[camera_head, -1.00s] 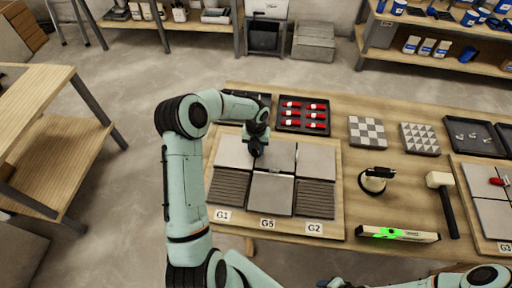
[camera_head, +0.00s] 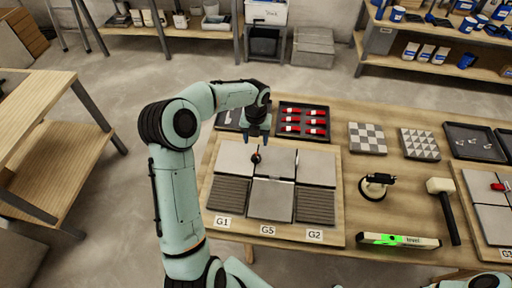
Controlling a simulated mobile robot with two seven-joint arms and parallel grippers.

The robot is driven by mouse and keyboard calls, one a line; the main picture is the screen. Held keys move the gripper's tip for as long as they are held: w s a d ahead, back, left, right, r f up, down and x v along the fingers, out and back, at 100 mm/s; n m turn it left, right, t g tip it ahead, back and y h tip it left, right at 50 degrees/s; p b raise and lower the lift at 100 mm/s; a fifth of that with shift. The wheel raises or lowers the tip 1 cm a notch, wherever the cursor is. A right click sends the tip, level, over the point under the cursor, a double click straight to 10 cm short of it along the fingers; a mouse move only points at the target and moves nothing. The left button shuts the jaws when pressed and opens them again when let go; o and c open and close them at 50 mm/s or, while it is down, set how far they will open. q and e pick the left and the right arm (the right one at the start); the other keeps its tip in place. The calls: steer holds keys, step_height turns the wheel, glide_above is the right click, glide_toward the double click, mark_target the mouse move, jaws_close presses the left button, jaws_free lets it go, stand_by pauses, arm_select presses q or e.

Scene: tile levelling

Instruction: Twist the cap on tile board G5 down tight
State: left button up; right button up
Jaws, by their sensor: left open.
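The tile board (camera_head: 337,222) with labels G1, G5 and G2 lies on the workbench; the G5 label (camera_head: 267,230) is at its front middle. It bears light grey tiles and dark ribbed tiles. A small dark and red cap (camera_head: 256,158) stands at the joint between the two left light tiles at the back. My left gripper (camera_head: 257,139) points down, open and empty, just behind and above the cap, apart from it. How tight the cap sits cannot be told. My right gripper is out of view.
A black tray (camera_head: 303,139) of several red caps lies behind the board. To the right are patterned tiles (camera_head: 367,138), a dark-handled round tool (camera_head: 376,186), a mallet (camera_head: 442,205), a level (camera_head: 398,241) and another tile board (camera_head: 484,232).

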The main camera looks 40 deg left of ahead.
arm_select(q)
steer(key=shift+r, duration=1.9)
